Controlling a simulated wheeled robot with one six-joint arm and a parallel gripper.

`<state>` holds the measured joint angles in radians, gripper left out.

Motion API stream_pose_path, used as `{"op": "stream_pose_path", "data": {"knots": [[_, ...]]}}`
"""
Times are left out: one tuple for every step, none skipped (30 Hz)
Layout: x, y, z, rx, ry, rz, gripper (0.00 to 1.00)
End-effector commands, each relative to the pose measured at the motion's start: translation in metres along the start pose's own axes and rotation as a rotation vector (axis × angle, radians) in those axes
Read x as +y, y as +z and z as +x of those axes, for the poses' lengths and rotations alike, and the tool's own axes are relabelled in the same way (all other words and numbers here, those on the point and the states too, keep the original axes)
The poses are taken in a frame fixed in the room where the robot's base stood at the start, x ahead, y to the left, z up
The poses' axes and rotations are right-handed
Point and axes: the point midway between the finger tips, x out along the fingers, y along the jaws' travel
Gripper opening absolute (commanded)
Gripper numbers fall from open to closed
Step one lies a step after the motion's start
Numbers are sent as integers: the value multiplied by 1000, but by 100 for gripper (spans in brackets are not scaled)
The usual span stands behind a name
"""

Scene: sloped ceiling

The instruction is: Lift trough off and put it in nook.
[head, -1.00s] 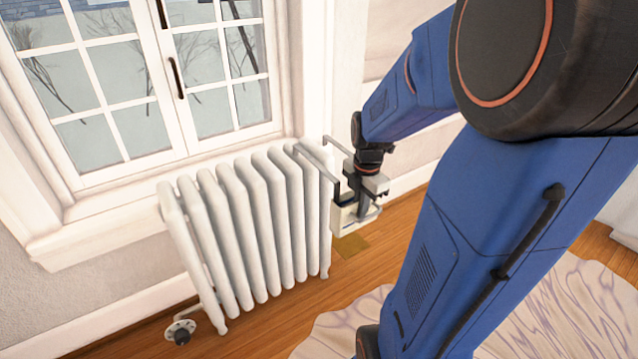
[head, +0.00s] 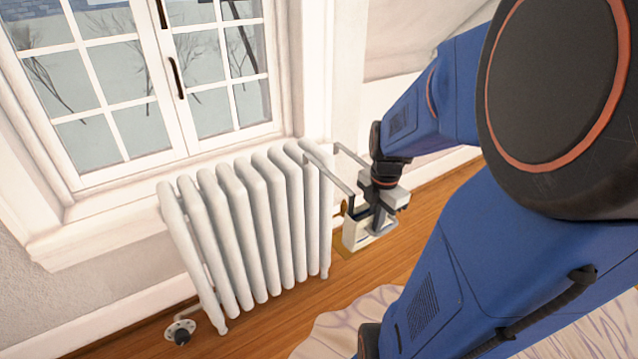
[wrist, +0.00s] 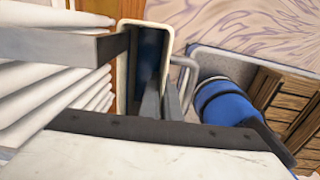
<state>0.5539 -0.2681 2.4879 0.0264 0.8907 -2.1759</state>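The trough (head: 356,238) is a narrow cream box with a dark inside, two grey hanger bars (head: 330,172) and a grey loop on its side. It hangs upright off the radiator's right end, low beside it; the bars reach back toward the radiator top, and contact there is unclear. My gripper (head: 378,215) is shut on the trough's wall. In the wrist view, one finger of my gripper (wrist: 160,104) is inside the trough (wrist: 124,65) and one outside.
The white ribbed radiator (head: 250,235) stands under the window (head: 150,70), close left of the trough. A pale rug (head: 350,320) lies in front. Bare wood floor (head: 425,215) runs right along the wall.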

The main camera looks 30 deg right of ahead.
Motion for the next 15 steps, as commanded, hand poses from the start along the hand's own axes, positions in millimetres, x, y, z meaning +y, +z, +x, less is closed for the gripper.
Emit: {"op": "stream_pose_path", "data": {"knots": [[-3,0,0,-1,1,1,0],[-5,0,0,-1,1,2,0],[-8,0,0,0,1,2,0],[-9,0,0,0,0,3,0],[-11,0,0,0,0,3,0],[-14,0,0,-1,1,3,0],[-15,0,-1,-1,1,2,0],[-17,0,-1,-1,1,2,0],[-20,0,-1,-1,2,2,0],[-21,0,-1,-1,2,2,0],[-23,1,-1,-1,2,3,0],[-26,1,-1,-1,2,3,0],[-27,1,-1,-1,1,3,0],[-29,0,-1,-1,1,2,0],[-31,0,-1,-1,1,2,0]]}}
